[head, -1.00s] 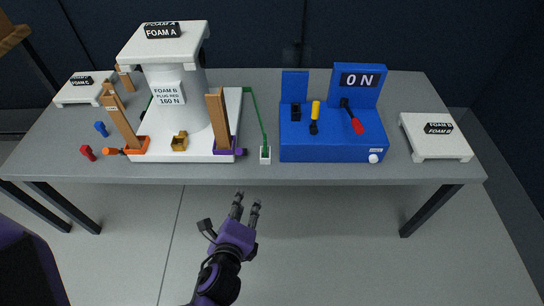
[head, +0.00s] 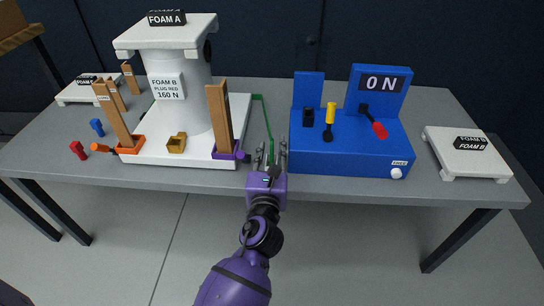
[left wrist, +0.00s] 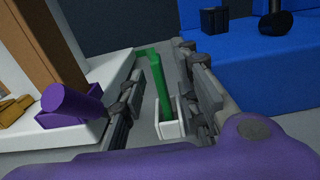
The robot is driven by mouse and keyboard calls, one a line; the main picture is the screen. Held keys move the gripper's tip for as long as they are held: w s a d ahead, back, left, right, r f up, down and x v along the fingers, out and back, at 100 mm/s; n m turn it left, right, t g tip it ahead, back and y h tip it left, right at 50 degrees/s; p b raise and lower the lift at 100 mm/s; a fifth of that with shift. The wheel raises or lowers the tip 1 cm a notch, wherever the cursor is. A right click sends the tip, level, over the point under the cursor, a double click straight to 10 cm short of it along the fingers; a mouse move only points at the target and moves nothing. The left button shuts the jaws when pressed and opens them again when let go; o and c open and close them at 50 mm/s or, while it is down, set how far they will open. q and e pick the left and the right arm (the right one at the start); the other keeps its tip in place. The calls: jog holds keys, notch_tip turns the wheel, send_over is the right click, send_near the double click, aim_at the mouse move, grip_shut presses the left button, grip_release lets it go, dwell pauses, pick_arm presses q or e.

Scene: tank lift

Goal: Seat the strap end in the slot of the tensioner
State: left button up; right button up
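The green strap (head: 263,112) runs from the white base beside the tank forward to the table's front. In the left wrist view the strap (left wrist: 161,85) hangs down into a small white open-topped holder (left wrist: 171,129). My left gripper (head: 272,148) is at the table's front edge. Its open fingers (left wrist: 157,72) lie on either side of the strap's lower part, with visible gaps. The blue tensioner (head: 340,158) stands just right, its display reading 0 N. It carries a black block (head: 308,117), a yellow-topped lever (head: 330,115) and a red-handled lever (head: 379,130). Its slot cannot be made out for certain. My right gripper is out of view.
The white tank (head: 185,110) stands on a white base (head: 240,108) with brown posts (head: 219,115) and a purple clamp (head: 243,150) close left of my gripper. The FOAM B plate (head: 465,165) lies at right. Red (head: 77,149) and blue (head: 97,127) plugs lie at left.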

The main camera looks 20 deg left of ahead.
pick_arm(q)
jog(key=shift+x, duration=0.8)
grip_shut()
